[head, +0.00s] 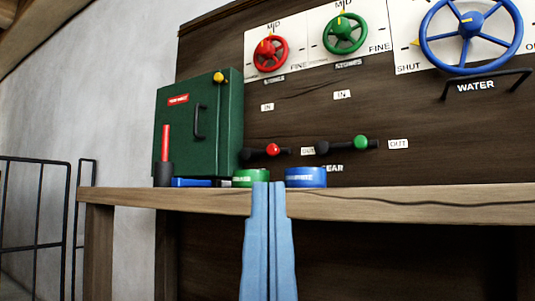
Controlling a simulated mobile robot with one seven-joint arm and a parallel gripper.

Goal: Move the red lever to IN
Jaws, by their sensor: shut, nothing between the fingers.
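The red lever (273,150) is on the dark wooden back panel, to the right of the green cabinet. Its red knob is on a black arm that lies nearly level and points right, towards a partly covered OUT label (308,151). An IN label (267,107) is above the lever. My gripper (269,188) is at the lower middle of the picture, its light blue fingers pointing up and together. Its tips appear below the red knob, in front of the bench edge. I see nothing held, and the gap to the lever is hard to judge.
A green-knobbed lever (361,142) is to the right, pointing towards its own OUT label (398,144). Green (250,178) and blue (306,177) round items stand on the bench (420,196) below the levers. The green cabinet (225,120) is at left; handwheels are above.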

